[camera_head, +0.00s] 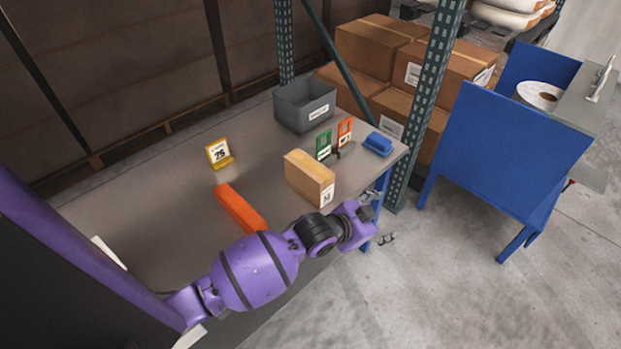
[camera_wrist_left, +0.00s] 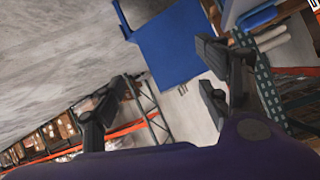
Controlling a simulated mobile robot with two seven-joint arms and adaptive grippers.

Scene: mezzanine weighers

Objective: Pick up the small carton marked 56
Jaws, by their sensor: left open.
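A small tan carton (camera_head: 308,176) stands on the grey table, right of its middle and near the front edge. It has a white label on its right end face, too small to read for certain. My left arm reaches across the front of the table. My left gripper (camera_head: 381,217) is open and empty, to the right of and below the carton in the picture, past the table's front edge. My right gripper is in neither view.
The table (camera_head: 150,210) also bears an orange bar (camera_head: 241,208), a yellow sign (camera_head: 219,154), a grey bin (camera_head: 305,104), green (camera_head: 324,146) and orange (camera_head: 345,133) cards and a blue item (camera_head: 378,144). A green rack post (camera_head: 427,105) rises by its right end. A blue cart (camera_head: 505,140) stands beyond.

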